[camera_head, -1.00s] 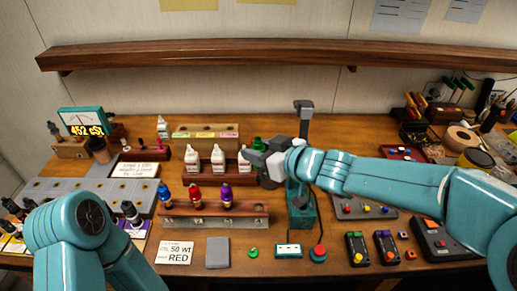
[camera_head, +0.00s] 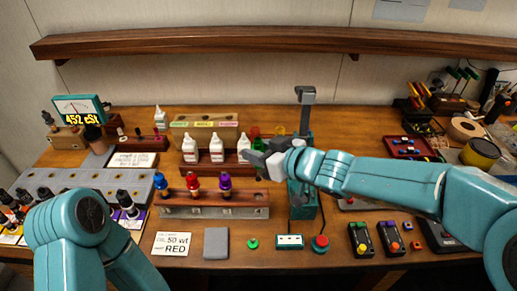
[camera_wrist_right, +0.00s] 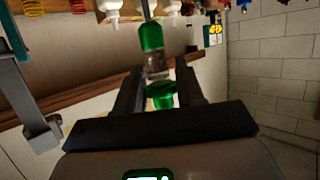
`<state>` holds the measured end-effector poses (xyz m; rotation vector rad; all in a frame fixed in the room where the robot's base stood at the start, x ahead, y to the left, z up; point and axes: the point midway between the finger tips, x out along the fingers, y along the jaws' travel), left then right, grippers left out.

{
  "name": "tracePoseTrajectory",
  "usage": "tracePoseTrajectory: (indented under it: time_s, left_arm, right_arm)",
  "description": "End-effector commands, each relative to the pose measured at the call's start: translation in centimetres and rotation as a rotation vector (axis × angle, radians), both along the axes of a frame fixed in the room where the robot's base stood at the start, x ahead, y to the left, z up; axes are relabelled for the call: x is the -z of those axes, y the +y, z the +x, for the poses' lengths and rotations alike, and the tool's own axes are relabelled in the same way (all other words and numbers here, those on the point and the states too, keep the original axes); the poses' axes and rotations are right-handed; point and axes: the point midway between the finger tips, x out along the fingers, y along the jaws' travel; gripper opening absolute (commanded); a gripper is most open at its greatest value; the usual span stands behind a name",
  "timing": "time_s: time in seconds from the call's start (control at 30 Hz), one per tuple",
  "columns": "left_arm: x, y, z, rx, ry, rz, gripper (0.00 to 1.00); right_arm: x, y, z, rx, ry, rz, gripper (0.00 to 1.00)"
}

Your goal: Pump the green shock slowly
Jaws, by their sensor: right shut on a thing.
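The green shock (camera_wrist_right: 152,37) stands between the two dark fingers of my right gripper (camera_wrist_right: 160,88) in the right wrist view. It has a green upper part, a clear middle and a green lower part between the fingers. How far the shock is compressed cannot be told. Only a bent part of my left arm shows at lower left; its gripper is out of view.
A wooden rack (camera_head: 215,211) holds blue, red and purple-capped shocks. White bottles (camera_head: 217,148) stand behind it. The teal stand (camera_head: 303,205) with a grey upright is close to my right gripper. A meter (camera_head: 78,115) reads 452 cSt. A red button (camera_head: 320,242) lies in front.

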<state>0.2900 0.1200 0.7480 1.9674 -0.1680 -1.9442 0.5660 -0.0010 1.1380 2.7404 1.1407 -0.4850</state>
Motion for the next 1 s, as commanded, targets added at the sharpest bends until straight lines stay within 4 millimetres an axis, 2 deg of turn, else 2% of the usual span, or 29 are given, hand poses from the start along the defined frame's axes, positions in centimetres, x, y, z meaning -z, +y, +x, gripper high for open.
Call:
tracePoseTrajectory:
  time_s: [1.0]
  left_arm:
    - [3.9, 0.0, 0.0, 0.0, 0.0, 0.0, 0.43]
  right_arm:
    - [4.7, -0.1, 0.0, 0.001, 0.0, 0.0, 0.02]
